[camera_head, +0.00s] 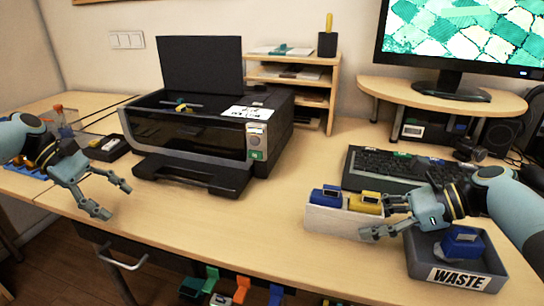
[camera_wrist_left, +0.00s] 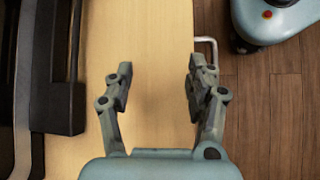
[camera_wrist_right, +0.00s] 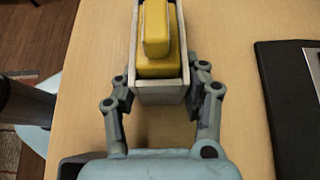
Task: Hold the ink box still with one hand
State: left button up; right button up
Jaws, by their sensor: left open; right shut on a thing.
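The ink box is a small open white box (camera_head: 330,222) on the desk at centre right. It holds a blue cartridge (camera_head: 327,196) at its left and a yellow cartridge (camera_head: 366,203) at its right. My right gripper (camera_head: 374,216) is shut on the box's right end; in the right wrist view its fingers sit on both sides of the box wall (camera_wrist_right: 160,94), with the yellow cartridge (camera_wrist_right: 156,38) above. My left gripper (camera_head: 117,199) is open and empty above the desk's front left; it also shows in the left wrist view (camera_wrist_left: 157,75).
A black printer (camera_head: 182,138) with an open lid stands behind, its output tray (camera_head: 192,174) reaching forward. A grey WASTE bin (camera_head: 428,268) with a blue cartridge (camera_head: 462,243) is right of the box. A keyboard (camera_head: 400,170) lies behind the box.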

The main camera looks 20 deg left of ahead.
pick_arm(q)
jog(key=w+d+r+h, duration=0.1)
jog(key=w+d+r, duration=0.35)
jog(key=d, duration=0.55)
jog(key=w+d+r+n+h, duration=0.1)
jog(key=w+d+r+h, duration=0.1)
jog(key=w+d+r, duration=0.5)
jog(key=w+d+r+h, duration=0.15)
jog(key=w+d, duration=0.25)
jog(key=d, duration=0.8)
jog(key=g, duration=0.2)
send_near(327, 185)
jog(key=shift+n, duration=0.3)
jog(key=x, duration=1)
jog(key=shift+s+d+f, duration=0.1)
jog(key=shift+d, duration=0.1)
jog(key=shift+h, duration=0.25)
grip_shut()
